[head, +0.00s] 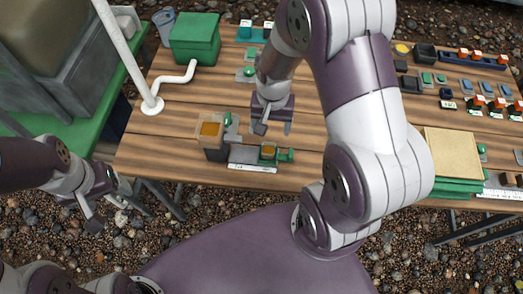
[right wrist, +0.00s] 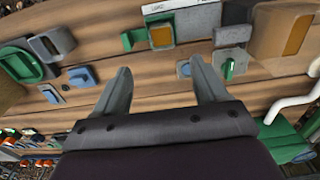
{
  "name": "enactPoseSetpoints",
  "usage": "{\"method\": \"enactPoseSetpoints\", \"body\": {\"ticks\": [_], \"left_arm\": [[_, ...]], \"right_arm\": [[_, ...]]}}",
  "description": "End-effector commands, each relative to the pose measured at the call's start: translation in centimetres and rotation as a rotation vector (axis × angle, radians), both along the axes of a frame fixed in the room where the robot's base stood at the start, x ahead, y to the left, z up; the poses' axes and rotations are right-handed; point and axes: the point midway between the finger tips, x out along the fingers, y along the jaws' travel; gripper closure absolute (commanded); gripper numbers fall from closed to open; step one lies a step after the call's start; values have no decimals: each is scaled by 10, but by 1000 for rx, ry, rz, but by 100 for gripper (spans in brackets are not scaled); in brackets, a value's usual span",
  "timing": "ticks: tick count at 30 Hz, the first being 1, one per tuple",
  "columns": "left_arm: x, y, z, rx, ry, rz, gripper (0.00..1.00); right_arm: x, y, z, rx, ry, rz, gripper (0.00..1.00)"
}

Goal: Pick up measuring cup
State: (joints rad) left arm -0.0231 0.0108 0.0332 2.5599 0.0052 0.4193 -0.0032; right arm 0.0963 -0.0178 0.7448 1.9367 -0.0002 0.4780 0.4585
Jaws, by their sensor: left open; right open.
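A small green cup-like piece with an orange-brown square face (head: 268,151) lies near the table's front edge, by a grey block and white label. It looks most like the measuring cup, but I cannot be sure. It also shows at the top of the right wrist view (right wrist: 161,36). My right gripper (head: 273,127) is open and empty above the table, just behind this piece in the head view. In the right wrist view its spread fingers (right wrist: 160,72) have bare wood between them. My left gripper (head: 106,213) is open and empty, off the table's front left corner.
A tan box with an orange inside (head: 210,131) stands left of the piece. A green bin (head: 195,38) and white pipe (head: 175,80) are at the back left. A tan board on green blocks (head: 452,154) and many small parts fill the right side.

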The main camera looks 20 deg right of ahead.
Motion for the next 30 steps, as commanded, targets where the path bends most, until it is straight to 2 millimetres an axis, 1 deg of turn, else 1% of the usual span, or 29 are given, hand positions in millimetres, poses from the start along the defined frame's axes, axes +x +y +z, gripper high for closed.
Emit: {"method": "enactPoseSetpoints", "body": {"ticks": [1,3,6,11,16,19,25,26,27,29,30], "left_arm": [[0,0,-3,0,0,0,22],[0,0,-4,0,0,0,22],[0,0,-6,0,0,0,22],[0,0,-6,0,0,0,22],[0,0,-8,0,0,0,22],[0,0,-9,0,0,0,22],[0,0,-8,0,0,0,22],[0,0,-8,0,0,0,22],[0,0,-8,0,0,0,22],[0,0,-8,0,0,0,22],[0,0,-8,0,0,0,22]], "right_arm": [[-2,0,-15,1,7,1,28],[-1,1,-31,1,5,2,28],[-1,1,-48,1,3,3,28],[-2,3,-67,1,3,5,28],[-5,8,-99,0,4,4,28],[-4,8,-108,1,1,4,28],[-4,8,-108,0,0,4,28],[-4,8,-108,0,0,4,34],[-4,8,-108,0,0,4,47],[-4,8,-108,0,0,4,67],[-4,8,-108,0,0,4,80]]}}
